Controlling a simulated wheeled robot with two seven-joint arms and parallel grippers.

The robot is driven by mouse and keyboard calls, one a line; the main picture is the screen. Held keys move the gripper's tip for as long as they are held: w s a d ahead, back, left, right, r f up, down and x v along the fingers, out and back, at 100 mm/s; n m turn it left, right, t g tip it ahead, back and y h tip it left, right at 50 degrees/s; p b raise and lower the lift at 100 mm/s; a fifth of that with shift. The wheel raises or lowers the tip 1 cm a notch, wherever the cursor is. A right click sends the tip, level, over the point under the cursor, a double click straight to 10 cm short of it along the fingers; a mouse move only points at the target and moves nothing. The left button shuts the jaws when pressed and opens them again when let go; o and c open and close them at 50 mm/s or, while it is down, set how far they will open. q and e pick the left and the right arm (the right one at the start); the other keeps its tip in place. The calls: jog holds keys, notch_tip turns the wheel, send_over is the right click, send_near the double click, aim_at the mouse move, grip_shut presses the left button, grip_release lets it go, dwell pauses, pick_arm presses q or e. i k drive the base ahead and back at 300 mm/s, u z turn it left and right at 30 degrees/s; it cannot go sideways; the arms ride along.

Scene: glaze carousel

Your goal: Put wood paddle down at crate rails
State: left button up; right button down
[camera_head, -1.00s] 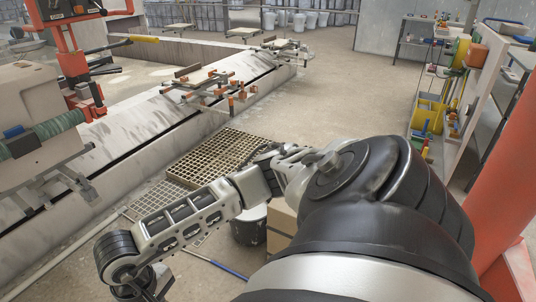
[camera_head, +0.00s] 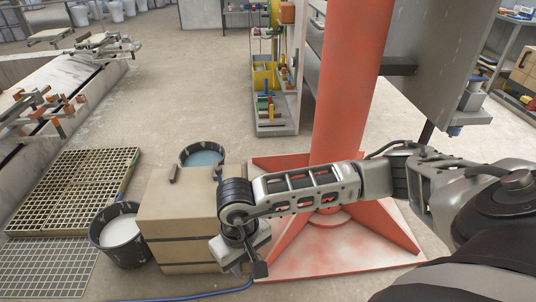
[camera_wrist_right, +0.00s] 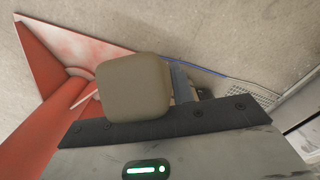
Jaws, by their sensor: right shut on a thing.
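My right gripper (camera_head: 258,268) points down beside the right front of a tan crate (camera_head: 180,215) in the head view. Small dark brown rails (camera_head: 174,173) stand up on the crate's top. In the right wrist view a rounded tan-brown block, which looks like an end of the wood paddle (camera_wrist_right: 135,87), sits at the shut jaws. The rest of the paddle is hidden, and I cannot make it out in the head view. My forearm hides part of the crate's right side. My left gripper is not in view.
A bucket of white liquid (camera_head: 119,234) stands left of the crate, and one of blue liquid (camera_head: 203,155) behind it. A red column (camera_head: 348,80) with a wide base stands to the right. Floor grating (camera_head: 80,185) lies left. A blue hose runs along the floor in front.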

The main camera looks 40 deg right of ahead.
aim_at(195, 170)
jog(key=z, duration=0.25)
jog(key=i, duration=1.65)
jog(key=z, duration=0.05)
